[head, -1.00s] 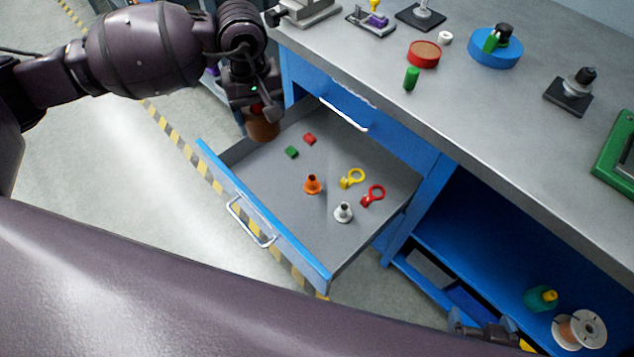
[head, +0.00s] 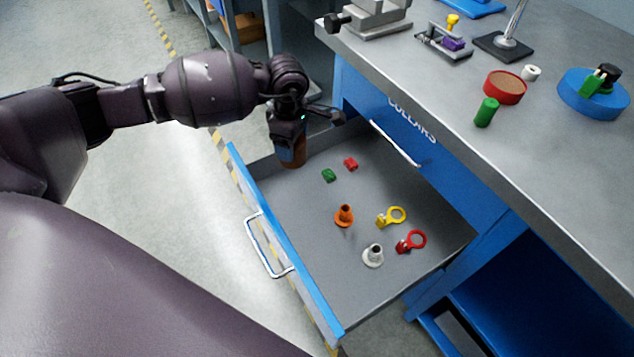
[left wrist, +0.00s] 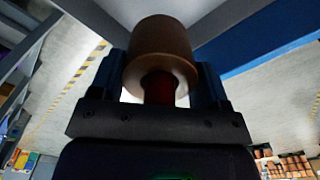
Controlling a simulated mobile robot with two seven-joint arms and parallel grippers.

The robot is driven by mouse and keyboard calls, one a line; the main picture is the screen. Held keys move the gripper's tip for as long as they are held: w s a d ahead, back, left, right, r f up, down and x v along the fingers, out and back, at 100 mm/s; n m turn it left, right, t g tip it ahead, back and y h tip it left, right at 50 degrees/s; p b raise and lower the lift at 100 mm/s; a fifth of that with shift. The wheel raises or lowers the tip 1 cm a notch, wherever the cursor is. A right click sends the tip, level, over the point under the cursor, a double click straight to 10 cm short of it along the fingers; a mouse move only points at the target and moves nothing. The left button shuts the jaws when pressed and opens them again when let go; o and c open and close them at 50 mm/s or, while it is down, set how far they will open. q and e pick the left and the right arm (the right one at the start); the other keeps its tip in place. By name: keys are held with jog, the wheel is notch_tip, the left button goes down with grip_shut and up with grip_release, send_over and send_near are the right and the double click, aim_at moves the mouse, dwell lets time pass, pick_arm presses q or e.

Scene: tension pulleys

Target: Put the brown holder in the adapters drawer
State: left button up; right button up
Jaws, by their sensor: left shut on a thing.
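The brown holder (head: 293,154) is a short brown cylinder held below my left gripper (head: 290,138). My left gripper is shut on it, over the far left corner of the open drawer (head: 295,205). In the left wrist view the brown holder (left wrist: 160,50) fills the space between the fingers, with a narrower reddish neck below its wide part. I cannot tell whether the holder touches the drawer floor. The drawer holds an orange cone-shaped piece (head: 344,216), a white one (head: 373,256), a yellow ring piece (head: 392,216), a red ring piece (head: 411,242) and small green and red blocks. My right gripper is not in view.
The drawer's front panel (head: 285,250) and side walls stand up around its floor. The worktop (head: 560,160) carries a green cylinder (head: 486,112), a red dish (head: 505,87) and a blue disc (head: 594,95).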

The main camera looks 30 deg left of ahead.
pick_arm(q)
notch_tip(320, 180, down, 7)
jog(key=shift+s+r+b, duration=0.1)
jog(key=shift+b, duration=0.55)
notch_tip(320, 180, down, 10)
jog(key=b, duration=0.2)
jog(key=shift+b, duration=0.4)
jog(key=shift+f, duration=0.35)
jog(key=shift+r, duration=0.2)
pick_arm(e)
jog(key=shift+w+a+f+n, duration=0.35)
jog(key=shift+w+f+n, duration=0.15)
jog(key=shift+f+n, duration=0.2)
pick_arm(q)
jog(key=shift+f, duration=0.1)
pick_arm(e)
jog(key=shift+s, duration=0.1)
pick_arm(q)
jog(key=o, duration=1)
jog(key=shift+f, duration=0.1)
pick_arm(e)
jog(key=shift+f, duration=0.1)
